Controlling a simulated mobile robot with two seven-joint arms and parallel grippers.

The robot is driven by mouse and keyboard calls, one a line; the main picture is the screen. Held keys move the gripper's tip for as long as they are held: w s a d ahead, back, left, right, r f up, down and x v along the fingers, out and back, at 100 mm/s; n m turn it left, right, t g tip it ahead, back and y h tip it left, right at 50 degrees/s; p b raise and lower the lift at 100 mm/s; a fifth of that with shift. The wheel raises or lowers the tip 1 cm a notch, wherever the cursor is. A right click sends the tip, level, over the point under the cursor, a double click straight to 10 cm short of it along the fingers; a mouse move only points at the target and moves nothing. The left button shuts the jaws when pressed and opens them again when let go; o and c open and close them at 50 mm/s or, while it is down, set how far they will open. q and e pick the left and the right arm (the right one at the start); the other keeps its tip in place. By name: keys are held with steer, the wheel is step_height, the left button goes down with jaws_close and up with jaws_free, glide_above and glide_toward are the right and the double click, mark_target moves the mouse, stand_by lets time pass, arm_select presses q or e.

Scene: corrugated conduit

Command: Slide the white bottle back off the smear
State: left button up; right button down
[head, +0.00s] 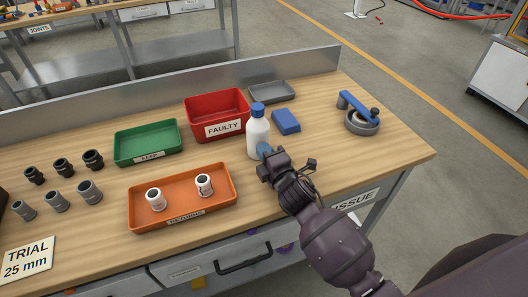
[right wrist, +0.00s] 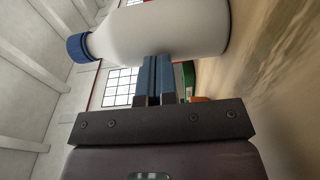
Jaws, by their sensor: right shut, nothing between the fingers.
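The white bottle (head: 258,137) with a blue cap stands upright on the wooden bench, in front of and right of the red bin. My right gripper (head: 264,151) is shut and empty, low at the bottle's front right side. In the right wrist view its blue fingers (right wrist: 160,78) lie together against or very near the lower wall of the bottle (right wrist: 165,32); I cannot tell if they touch. No smear shows; the bottle and my gripper hide part of the bench there. My left gripper is not in view.
A red FAULTY bin (head: 217,116), grey tray (head: 271,93) and blue block (head: 286,121) stand near the bottle. An orange tray (head: 183,218) with two white fittings lies front left, a green tray (head: 148,144) left. A blue-handled tool (head: 358,113) lies right. The right front bench is clear.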

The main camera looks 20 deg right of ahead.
steer(key=shift+w+d, duration=0.85)
steer(key=shift+w, duration=0.25)
steer(key=shift+w+d, duration=0.8)
steer(key=shift+w, duration=0.25)
